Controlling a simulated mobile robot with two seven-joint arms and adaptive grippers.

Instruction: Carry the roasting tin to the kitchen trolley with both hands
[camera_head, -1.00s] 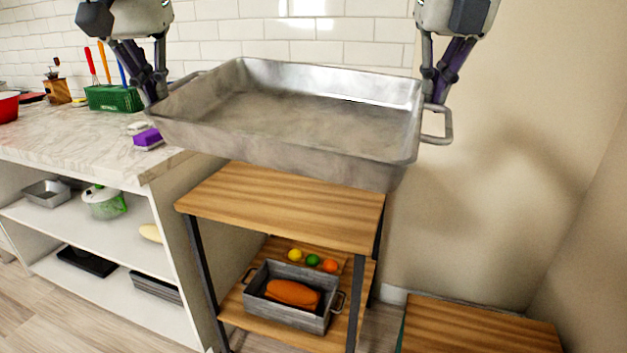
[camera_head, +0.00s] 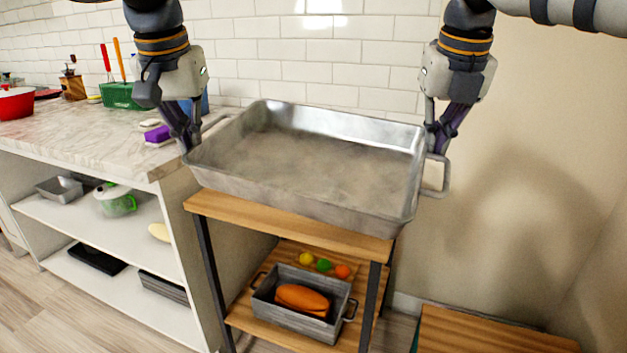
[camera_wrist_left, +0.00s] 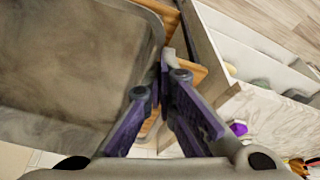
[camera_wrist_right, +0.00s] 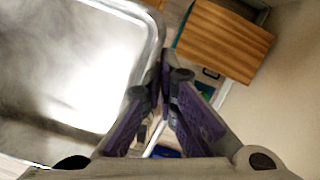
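The grey metal roasting tin (camera_head: 310,205) is level over the top of the wooden kitchen trolley (camera_head: 215,203), very low over it; I cannot tell whether it touches. It also shows in the left wrist view (camera_wrist_left: 70,60) and the right wrist view (camera_wrist_right: 70,70). My left gripper (camera_head: 188,145) is shut on the tin's left handle, with its fingers close together in the left wrist view (camera_wrist_left: 167,75). My right gripper (camera_head: 432,150) is shut on the right handle (camera_head: 437,178), fingers together in the right wrist view (camera_wrist_right: 165,75). The tin hides most of the trolley top.
The trolley's lower shelf holds a smaller tin (camera_head: 300,318) with an orange loaf-like thing and several small fruits. A marble counter (camera_head: 90,140) with a purple-and-white sponge (camera_head: 157,134) stands left. A low wooden surface (camera_head: 490,335) is at lower right. A tiled wall is behind.

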